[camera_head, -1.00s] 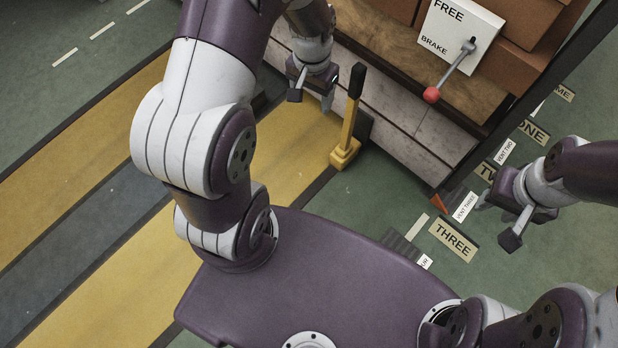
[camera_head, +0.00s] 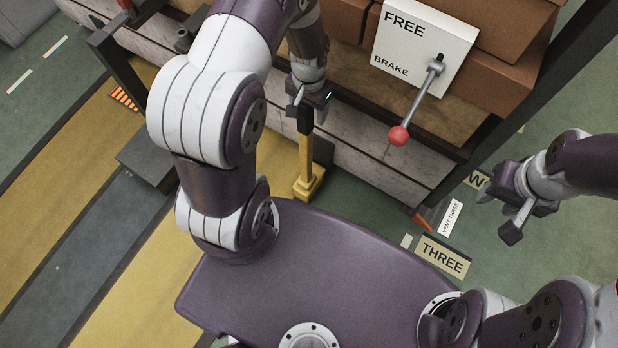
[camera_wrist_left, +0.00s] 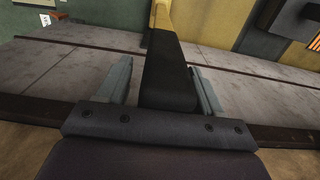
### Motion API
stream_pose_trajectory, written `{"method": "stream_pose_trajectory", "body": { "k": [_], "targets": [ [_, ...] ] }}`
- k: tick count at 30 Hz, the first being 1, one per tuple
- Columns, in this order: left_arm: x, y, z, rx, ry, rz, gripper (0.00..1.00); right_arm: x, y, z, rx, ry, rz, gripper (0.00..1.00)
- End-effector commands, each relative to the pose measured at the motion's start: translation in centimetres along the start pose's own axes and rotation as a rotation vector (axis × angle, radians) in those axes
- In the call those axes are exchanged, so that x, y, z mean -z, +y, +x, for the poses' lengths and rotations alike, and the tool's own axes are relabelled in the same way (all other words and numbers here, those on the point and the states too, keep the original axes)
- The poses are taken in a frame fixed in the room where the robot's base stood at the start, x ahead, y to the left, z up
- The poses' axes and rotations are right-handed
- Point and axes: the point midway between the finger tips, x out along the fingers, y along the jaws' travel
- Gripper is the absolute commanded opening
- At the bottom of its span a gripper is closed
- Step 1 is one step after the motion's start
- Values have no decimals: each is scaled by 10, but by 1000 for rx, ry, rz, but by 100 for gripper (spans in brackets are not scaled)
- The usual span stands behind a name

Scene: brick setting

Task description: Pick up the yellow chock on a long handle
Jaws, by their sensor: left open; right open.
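The yellow chock (camera_head: 308,183) stands on the floor beside the wooden cart, its long yellow handle rising to a black grip. My left gripper (camera_head: 308,110) is at the top of the handle, open, with the black grip between its fingers. In the left wrist view the black grip (camera_wrist_left: 168,75) lies between the two open fingers of the left gripper (camera_wrist_left: 160,85), with a gap on the left side and little or none on the right. My right gripper (camera_head: 510,215) is open and empty at the right, away from the chock.
The wooden cart (camera_head: 400,165) with brown boxes (camera_head: 500,80) stands close behind the chock. A FREE/BRAKE plate (camera_head: 425,40) carries a lever with a red knob (camera_head: 398,136). A THREE sign (camera_head: 443,257) lies on the green floor.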

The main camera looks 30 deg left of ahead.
Motion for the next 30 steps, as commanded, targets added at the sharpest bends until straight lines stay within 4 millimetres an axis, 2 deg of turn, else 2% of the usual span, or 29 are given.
{"method": "stream_pose_trajectory", "body": {
  "k": [2,3,5,6,9,30],
  "targets": [
    [0,0,-1,0,-1,0,66,0,0,-1,0,1,0,43],
    [0,0,-1,0,-1,0,59,0,0,-1,0,1,0,43],
    [0,0,-1,0,-1,0,40,0,0,-1,0,1,0,43],
    [0,0,-1,0,-1,0,27,0,0,-1,0,1,0,43],
    [0,0,-1,0,-1,0,0,0,0,-1,0,1,0,43],
    [0,0,-2,0,-1,0,0,0,0,-1,0,1,0,43]
  ]
}}
